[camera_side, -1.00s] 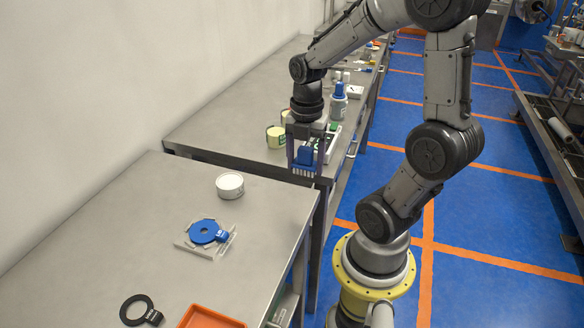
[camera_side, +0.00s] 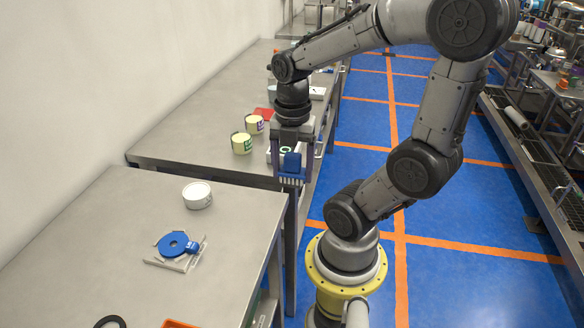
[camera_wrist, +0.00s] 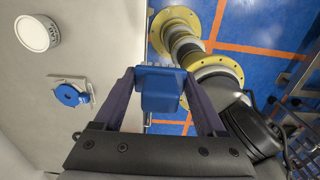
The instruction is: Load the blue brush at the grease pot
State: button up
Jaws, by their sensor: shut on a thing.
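My gripper (camera_side: 291,178) points down and is shut on the blue brush (camera_side: 292,162). It hangs in the air, by the near right corner of the far bench in the side view. In the wrist view the blue brush (camera_wrist: 160,92) sits between my two finger ends, its toothed edge facing away from the palm. A white round tin (camera_side: 197,195) stands on the near bench, left of and apart from the brush; it also shows in the wrist view (camera_wrist: 34,35). Two cream pots (camera_side: 242,144) stand on the far bench. I cannot tell which vessel is the grease pot.
A blue disc with a tab (camera_side: 177,243) lies on a pale plate (camera_side: 187,262) on the near bench (camera_side: 100,225). A black ring (camera_side: 110,322) and an orange tray (camera_side: 178,324) show at the bottom edge. The bench between tin and disc is clear.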

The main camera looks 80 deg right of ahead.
jog(key=shift+c, duration=1.1)
jog(key=shift+w+r, duration=0.1)
jog(key=shift+w, duration=0.05)
jog(key=w+d+r+m, duration=0.1)
jog(key=w+d+r, duration=0.2)
jog(key=w, duration=0.3)
jog(key=n, duration=0.1)
send_over(196, 191)
notch_tip(196, 191, down, 6)
jog(key=shift+f, duration=2.9)
jog(key=shift+f, duration=0.6)
